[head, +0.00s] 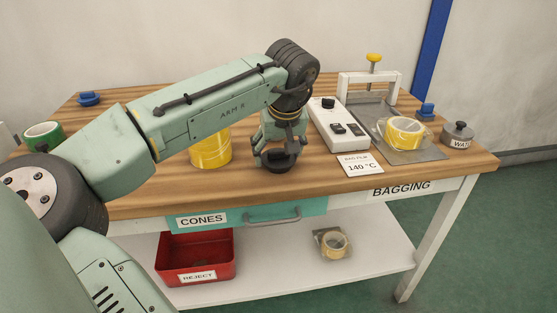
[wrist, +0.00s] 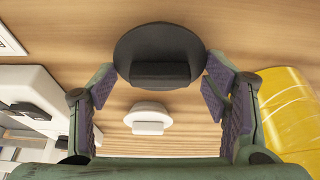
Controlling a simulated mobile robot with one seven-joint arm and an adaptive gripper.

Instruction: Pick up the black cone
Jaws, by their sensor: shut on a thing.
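The black cone (head: 279,162) shows as a dark round base with a narrower part. My gripper (head: 278,148) is over it above the wooden table, its fingers shut on the cone. In the wrist view the black cone (wrist: 155,52) lies between the tips of my gripper (wrist: 158,88). I cannot tell whether its base still touches the table.
A yellow tape roll (head: 212,150) stands left of my gripper. A white switch box (head: 340,125) and a 140 °C card (head: 360,165) are to the right. A small white round piece (wrist: 148,117) shows in the wrist view. A green roll (head: 43,135) is far left.

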